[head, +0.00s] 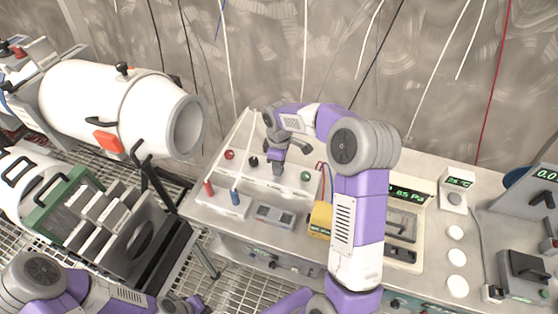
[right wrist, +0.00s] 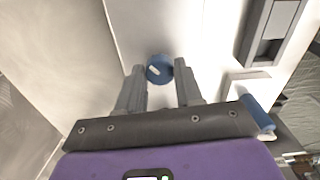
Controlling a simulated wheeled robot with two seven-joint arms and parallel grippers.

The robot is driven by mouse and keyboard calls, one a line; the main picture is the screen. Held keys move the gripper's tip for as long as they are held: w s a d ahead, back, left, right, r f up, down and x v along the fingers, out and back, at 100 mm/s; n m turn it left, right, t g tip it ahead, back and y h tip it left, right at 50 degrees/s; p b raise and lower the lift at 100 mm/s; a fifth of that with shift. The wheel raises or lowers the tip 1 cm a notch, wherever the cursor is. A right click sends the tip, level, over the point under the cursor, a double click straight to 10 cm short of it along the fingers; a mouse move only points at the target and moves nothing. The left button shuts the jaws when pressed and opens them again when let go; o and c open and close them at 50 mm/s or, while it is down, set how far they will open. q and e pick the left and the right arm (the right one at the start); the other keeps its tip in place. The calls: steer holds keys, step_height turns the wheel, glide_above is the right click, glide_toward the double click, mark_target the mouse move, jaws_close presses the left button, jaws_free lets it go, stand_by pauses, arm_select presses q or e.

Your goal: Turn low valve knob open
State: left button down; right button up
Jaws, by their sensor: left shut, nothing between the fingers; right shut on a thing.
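A round blue knob (right wrist: 158,68) with a white mark sits on the pale panel in the right wrist view. My right gripper (right wrist: 160,75) is shut on it, one finger on each side. In the head view my right arm reaches over the bench and my right gripper (head: 277,170) points down at the white panel (head: 235,172); the blue knob is hidden there. A red knob (head: 229,154), a black knob (head: 253,161) and a green knob (head: 305,176) also stand on this panel. My left gripper (head: 183,304) is shut and empty at the lower left, away from the bench.
A grey box (head: 275,215) and a yellow box (head: 320,219) lie in front. A pressure display (head: 408,193) is to the right. A large white cylinder (head: 120,105) is at the left.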

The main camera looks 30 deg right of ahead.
steer(key=m+p, duration=0.1)
steer(key=m, duration=0.2)
steer(key=shift+m, duration=0.4)
steer(key=shift+m+p, duration=0.6)
steer(key=shift+m, duration=1.3)
steer(key=o, duration=1)
steer(key=shift+o, duration=0.2)
steer(key=shift+r+p, duration=0.95)
steer(key=shift+r, duration=2.85)
